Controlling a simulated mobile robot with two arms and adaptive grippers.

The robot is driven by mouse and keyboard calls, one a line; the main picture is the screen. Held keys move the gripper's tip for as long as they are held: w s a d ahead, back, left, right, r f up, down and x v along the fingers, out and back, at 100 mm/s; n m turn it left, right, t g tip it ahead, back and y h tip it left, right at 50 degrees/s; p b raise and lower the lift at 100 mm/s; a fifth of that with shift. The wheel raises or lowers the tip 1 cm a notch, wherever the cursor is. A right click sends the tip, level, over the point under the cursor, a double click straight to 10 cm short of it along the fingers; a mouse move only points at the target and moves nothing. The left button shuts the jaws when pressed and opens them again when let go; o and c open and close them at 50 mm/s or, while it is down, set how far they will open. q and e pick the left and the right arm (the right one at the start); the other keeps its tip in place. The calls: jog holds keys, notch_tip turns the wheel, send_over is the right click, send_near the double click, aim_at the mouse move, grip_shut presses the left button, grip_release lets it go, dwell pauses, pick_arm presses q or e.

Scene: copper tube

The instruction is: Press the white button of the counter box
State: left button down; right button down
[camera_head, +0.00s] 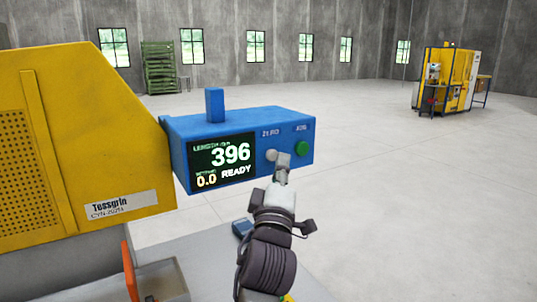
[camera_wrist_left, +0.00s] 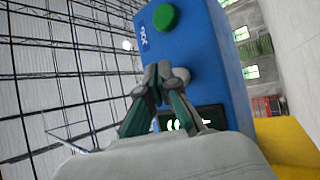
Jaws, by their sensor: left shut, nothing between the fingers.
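The blue counter box (camera_head: 185,150) has a lit display (camera_head: 222,160) reading 396, 0.0 and READY, and a green button (camera_head: 301,148) at the right of its front. A small pale round spot (camera_head: 271,155), likely the white button, shows left of the green one, right beside my left gripper (camera_head: 281,160). My left gripper is shut and empty, its tips at the box front. My right gripper is not in view.
A yellow machine (camera_head: 70,130) stands at the left, against the box. An orange handle (camera_head: 130,270) and a small blue object (camera_head: 242,228) are below. A grey surface lies under the arm. The floor to the right is open, with another yellow machine (camera_head: 458,80) far back.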

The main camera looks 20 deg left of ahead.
pick_arm(q)
jog(key=shift+d, duration=0.1)
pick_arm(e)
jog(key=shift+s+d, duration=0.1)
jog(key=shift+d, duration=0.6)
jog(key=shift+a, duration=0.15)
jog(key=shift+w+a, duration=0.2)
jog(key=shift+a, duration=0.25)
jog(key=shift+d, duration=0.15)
pick_arm(q)
jog(key=shift+w+a, duration=0.25)
jog(key=shift+a, duration=0.15)
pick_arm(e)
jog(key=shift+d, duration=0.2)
